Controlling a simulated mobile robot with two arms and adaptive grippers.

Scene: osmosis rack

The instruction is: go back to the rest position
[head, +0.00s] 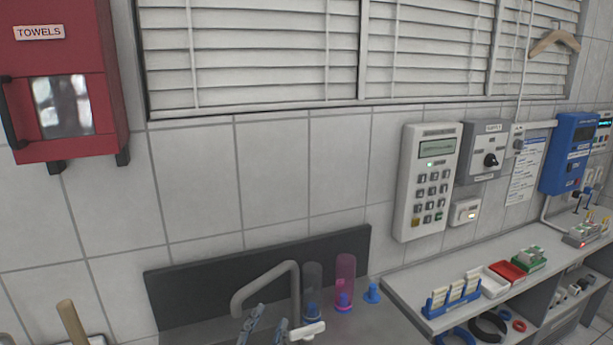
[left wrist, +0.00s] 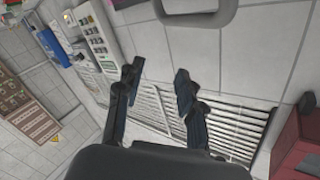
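My left gripper (head: 263,328) shows at the bottom edge of the head view, in front of the grey tap. In the left wrist view the two dark fingers of this gripper (left wrist: 157,75) stand apart with nothing between them. The gripper is open and empty. The rest of my left arm is hidden below the head view. My right gripper is in neither view.
A grey tap (head: 262,287) rises close by my left gripper. A clear grey tube (head: 312,285) and a pink tube (head: 345,275) with blue parts stand behind it. A shelf (head: 410,290) with racks runs right. A red towel box (head: 100,90) hangs at left.

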